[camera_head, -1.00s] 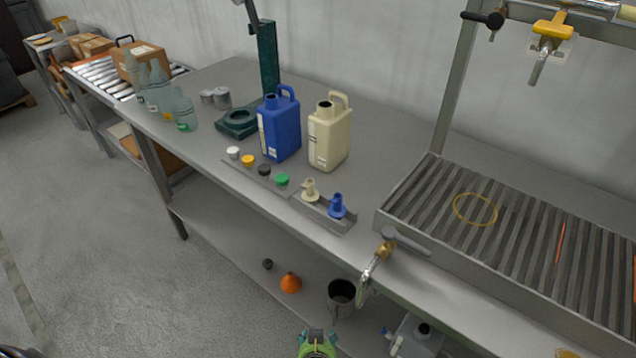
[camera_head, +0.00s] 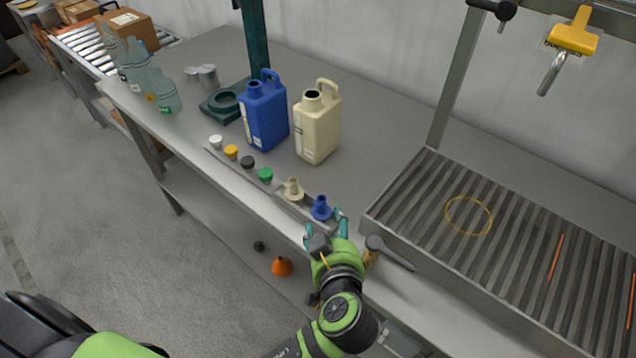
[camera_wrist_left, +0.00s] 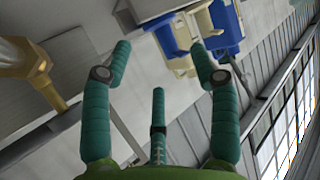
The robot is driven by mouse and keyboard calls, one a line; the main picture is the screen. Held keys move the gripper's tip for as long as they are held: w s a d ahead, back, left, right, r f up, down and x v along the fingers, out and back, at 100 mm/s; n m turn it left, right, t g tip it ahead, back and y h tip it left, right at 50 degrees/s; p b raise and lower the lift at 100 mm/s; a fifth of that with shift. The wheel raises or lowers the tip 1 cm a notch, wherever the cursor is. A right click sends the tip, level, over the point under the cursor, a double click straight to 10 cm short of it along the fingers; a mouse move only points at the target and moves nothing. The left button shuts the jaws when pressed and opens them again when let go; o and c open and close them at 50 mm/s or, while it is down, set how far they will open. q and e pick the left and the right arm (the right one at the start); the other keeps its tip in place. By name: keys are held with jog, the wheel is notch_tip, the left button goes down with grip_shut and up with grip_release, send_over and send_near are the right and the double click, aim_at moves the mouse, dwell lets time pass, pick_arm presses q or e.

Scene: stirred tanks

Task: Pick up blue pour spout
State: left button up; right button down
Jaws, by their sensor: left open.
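The blue pour spout (camera_head: 321,208) stands upright at the right end of a small grey holder (camera_head: 300,212) near the bench's front edge. A cream pour spout (camera_head: 293,189) stands just left of it. My left gripper (camera_head: 325,226) is open and empty, its teal fingers right in front of the blue spout. Touching or apart, I cannot tell. In the left wrist view the spread fingers (camera_wrist_left: 160,52) show nothing held between them. Blue and cream shapes lie beyond them there, and I cannot tell which is the spout. My right gripper is not in view.
Behind stand a blue jug (camera_head: 264,115) and a cream jug (camera_head: 317,125). Several caps line the front edge, including a green cap (camera_head: 265,174).

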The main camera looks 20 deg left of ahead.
aim_at(325, 208)
pick_arm(q)
jog(key=shift+w+a, duration=0.15)
jog(key=shift+w, duration=0.25)
jog(key=p+x, duration=0.2)
jog(key=shift+w+a+p, duration=0.25)
jog(key=shift+w+p, duration=0.05)
jog(key=shift+w, duration=0.05)
jog(key=shift+f+x, duration=0.2)
jog(key=shift+x, duration=1)
jog(key=shift+w+f, duration=0.1)
jog(key=shift+f, duration=0.1)
jog(key=c, duration=0.9)
jog(key=shift+c, duration=0.6)
jog(key=shift+r, duration=0.2)
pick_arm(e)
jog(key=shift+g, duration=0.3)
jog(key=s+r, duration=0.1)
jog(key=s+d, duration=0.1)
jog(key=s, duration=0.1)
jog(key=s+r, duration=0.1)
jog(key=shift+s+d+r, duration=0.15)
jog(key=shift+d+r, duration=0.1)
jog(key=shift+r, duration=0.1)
